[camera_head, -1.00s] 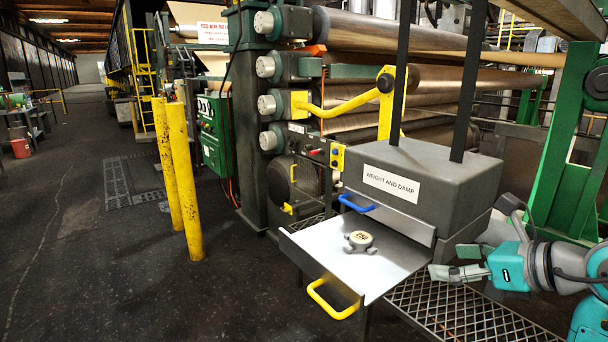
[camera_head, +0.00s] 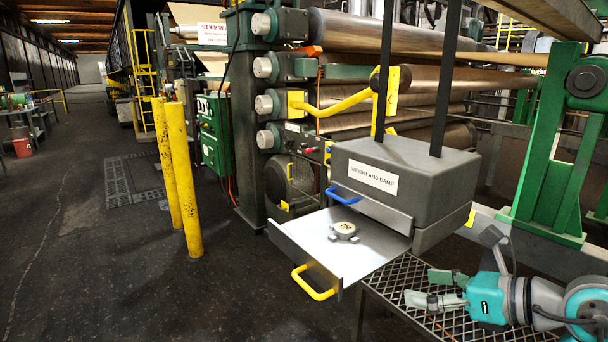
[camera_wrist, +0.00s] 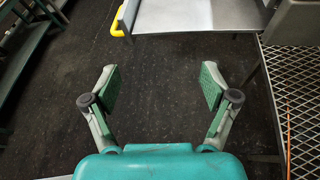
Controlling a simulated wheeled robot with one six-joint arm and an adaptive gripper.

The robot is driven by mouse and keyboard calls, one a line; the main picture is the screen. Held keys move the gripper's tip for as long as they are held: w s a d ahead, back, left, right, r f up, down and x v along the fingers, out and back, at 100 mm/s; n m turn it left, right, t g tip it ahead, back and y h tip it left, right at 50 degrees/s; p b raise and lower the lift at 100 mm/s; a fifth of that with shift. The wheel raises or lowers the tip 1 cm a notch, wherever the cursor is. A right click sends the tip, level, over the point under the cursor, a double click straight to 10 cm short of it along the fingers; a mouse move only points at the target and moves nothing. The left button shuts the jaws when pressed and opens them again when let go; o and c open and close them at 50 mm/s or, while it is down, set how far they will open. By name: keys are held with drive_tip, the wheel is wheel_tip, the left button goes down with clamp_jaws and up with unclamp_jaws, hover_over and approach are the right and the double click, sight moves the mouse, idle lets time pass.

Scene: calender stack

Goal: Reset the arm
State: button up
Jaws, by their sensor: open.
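My gripper (camera_head: 440,288) is at the lower right of the head view, over the metal mesh shelf and to the right of the pulled-out tray. Its jaws are open and empty. In the wrist view, my gripper (camera_wrist: 158,90) shows two green-padded fingers spread wide, with dark floor seen between and beyond them. My teal arm reaches in from the right edge of the head view.
A grey "WEIGHT AND DAMP" box (camera_head: 400,175) stands above a metal tray (camera_head: 310,250) with a yellow handle (camera_head: 312,285). The mesh shelf (camera_head: 400,275) lies below. Yellow posts (camera_head: 184,180) stand left; floor there is open.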

drive_tip(key=s+a+f+g+y, duration=0.2)
drive_tip(key=s+a+f+y, duration=0.45)
drive_tip(key=s+a, duration=0.3)
drive_tip(key=s+a+m+t+y, duration=0.3)
drive_tip(key=s+m+t+y, duration=0.2)
drive_tip(key=s+m, duration=0.45)
drive_tip(key=s+d+f+m+t+h, duration=0.1)
drive_tip(key=s+d+f+m+h, duration=0.4)
drive_tip(key=s+f+m+h, duration=0.5)
drive_tip(key=s+d+f+m+t+h, duration=0.1)
drive_tip(key=s+d+f+m+h, duration=0.4)
drive_tip(key=s+f+m+h, duration=0.6)
drive_tip(key=s+m, duration=0.1)
drive_tip(key=m, duration=1.2)
drive_tip(key=shift+s, duration=0.35)
